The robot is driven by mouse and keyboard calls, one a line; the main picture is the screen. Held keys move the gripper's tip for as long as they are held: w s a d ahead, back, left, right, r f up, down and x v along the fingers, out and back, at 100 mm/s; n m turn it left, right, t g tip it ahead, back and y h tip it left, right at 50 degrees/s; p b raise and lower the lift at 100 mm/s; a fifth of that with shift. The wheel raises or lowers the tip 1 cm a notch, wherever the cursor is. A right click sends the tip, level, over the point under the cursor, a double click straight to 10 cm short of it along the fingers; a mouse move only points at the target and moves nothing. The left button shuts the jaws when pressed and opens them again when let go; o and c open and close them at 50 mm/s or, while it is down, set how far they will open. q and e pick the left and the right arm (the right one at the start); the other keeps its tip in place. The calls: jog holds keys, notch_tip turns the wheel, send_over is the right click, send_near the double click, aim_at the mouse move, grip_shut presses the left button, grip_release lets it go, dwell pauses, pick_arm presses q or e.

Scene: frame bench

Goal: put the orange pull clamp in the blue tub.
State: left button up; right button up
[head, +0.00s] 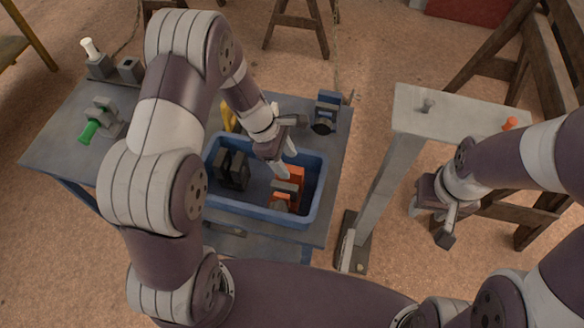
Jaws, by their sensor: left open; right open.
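The blue tub (318,192) stands on the grey bench. The orange pull clamp (291,180), orange with grey parts, is inside the tub on its right side, partly hidden behind my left gripper. My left gripper (286,152) is open and reaches down over the tub, just above the clamp; I cannot tell whether a finger touches it. My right gripper (442,222) is open and empty, in the air right of the grey post, away from the tub.
A dark clamp (232,169) is in the tub's left side. A yellow piece (228,118) is behind the tub, and a blue-black clamp (326,112) at the back right. A green-handled clamp (97,125) lies left. A grey-topped post (450,112) carries a small orange piece (509,123).

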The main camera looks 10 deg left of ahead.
pick_arm(q)
jog(key=v, duration=0.7)
jog(key=s+a+r+m+y, duration=0.1)
jog(key=s+r+m+y, duration=0.1)
jog(key=s+m, duration=0.4)
jog(key=s+a+r+m+t+y, duration=0.1)
jog(key=s+a+r+m+y, duration=0.1)
jog(key=s+m, duration=0.4)
jog(key=r+m, duration=0.1)
jog(key=m, duration=0.4)
jog(key=shift+s+r+m+t, duration=0.2)
jog(key=shift+r+m+t, duration=0.1)
jog(key=shift+m, duration=0.1)
